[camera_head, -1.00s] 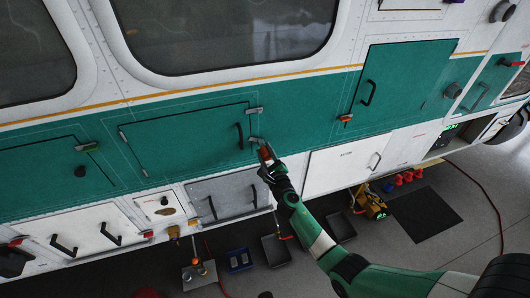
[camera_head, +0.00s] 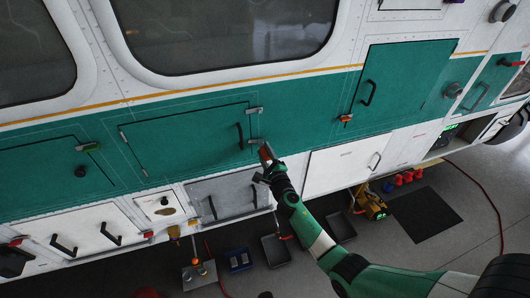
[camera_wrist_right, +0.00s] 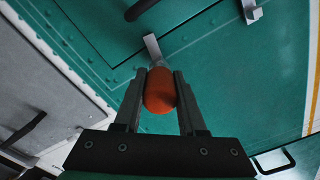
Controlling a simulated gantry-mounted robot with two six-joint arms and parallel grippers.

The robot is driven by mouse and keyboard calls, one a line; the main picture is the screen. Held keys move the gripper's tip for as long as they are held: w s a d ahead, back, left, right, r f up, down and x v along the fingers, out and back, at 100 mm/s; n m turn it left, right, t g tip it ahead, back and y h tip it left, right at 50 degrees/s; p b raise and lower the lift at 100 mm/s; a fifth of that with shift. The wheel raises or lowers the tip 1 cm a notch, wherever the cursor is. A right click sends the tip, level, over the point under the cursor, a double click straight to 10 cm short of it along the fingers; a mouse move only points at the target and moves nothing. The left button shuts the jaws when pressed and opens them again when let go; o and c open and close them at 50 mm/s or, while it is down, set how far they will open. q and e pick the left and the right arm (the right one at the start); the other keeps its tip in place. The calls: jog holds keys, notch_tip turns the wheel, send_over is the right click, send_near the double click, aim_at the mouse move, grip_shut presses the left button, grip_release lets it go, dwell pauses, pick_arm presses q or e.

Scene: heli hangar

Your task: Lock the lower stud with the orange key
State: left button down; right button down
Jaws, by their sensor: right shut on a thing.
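My right gripper (camera_head: 265,158) is at the lower right corner of the large green hatch (camera_head: 185,140). In the right wrist view its two fingers (camera_wrist_right: 160,84) are shut around the orange key (camera_wrist_right: 160,95), a rounded handle. A metal latch piece, the lower stud (camera_wrist_right: 152,46), shows just beyond the key and also in the head view (camera_head: 254,141). The key's tip meets or nearly meets it; the exact contact is hidden. The upper stud (camera_head: 254,110) sits higher on the same hatch edge and shows in the wrist view (camera_wrist_right: 249,12). My left gripper is not in view.
A dark hatch handle (camera_head: 240,135) is just left of the gripper. A grey panel (camera_head: 230,195) and a white panel (camera_head: 345,160) lie below. Trays (camera_head: 276,251) and a yellow device (camera_head: 372,204) stand on the floor.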

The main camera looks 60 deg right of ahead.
aim_at(267, 159)
jog(key=shift+m, duration=0.6)
jog(key=shift+v, duration=3)
jog(key=shift+a, duration=0.1)
